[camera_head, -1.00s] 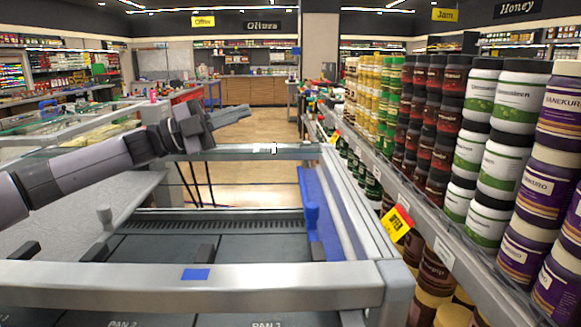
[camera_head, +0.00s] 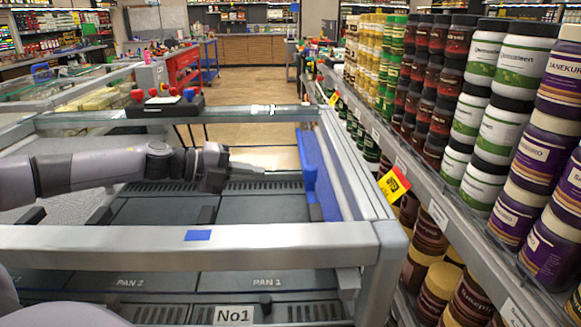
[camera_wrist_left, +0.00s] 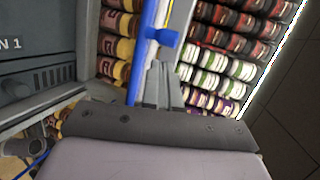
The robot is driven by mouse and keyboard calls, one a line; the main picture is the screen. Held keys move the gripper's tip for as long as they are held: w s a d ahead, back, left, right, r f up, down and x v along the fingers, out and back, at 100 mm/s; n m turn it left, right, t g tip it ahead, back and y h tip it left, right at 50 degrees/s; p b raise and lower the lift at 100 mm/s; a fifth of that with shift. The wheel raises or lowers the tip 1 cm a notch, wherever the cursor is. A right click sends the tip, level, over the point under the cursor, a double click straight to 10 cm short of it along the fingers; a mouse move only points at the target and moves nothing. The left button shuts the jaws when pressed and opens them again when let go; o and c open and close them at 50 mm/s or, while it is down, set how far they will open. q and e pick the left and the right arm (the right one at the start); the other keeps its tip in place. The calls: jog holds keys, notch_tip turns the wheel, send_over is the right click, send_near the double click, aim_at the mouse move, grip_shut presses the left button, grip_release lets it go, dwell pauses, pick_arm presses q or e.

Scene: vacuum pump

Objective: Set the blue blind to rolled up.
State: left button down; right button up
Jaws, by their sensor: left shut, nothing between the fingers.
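The blue blind (camera_head: 322,170) is a narrow blue strip along the inner right side of the grey metal frame. A blue knob (camera_head: 310,180) stands up at its near part. In the left wrist view the blind is a thin blue bar, and its knob (camera_wrist_left: 163,37) sticks out to the right, beyond my fingertips. My left gripper (camera_head: 272,174) reaches in from the left, inside the frame, its closed fingers pointing right at the knob with a small gap showing. It holds nothing. It also shows in the left wrist view (camera_wrist_left: 164,68). My right gripper is out of view.
The frame's near rail (camera_head: 290,236) crosses in front, with a blue patch (camera_head: 198,235). Dark pans lie below. A black block with red and blue knobs (camera_head: 165,103) sits on the far rail. A shelf of jars (camera_head: 490,120) runs close along the right.

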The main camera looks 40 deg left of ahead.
aim_at(305, 174)
pick_arm(q)
jog(key=p+x, duration=0.1)
jog(key=x, duration=0.1)
jog(key=p+x, duration=0.1)
jog(key=x, duration=0.2)
jog(key=r+p+x, duration=0.1)
jog(key=x, duration=0.1)
jog(key=shift+w+d+f+p, duration=0.1)
jog(key=shift+w+d+p, duration=0.2)
jog(key=shift+w+p, duration=0.1)
jog(key=shift+w+d+f, duration=0.15)
jog(key=shift+w+d, duration=0.25)
jog(key=shift+w, duration=0.1)
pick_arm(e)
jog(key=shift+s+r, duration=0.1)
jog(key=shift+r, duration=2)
pick_arm(q)
jog(key=shift+w, duration=0.15)
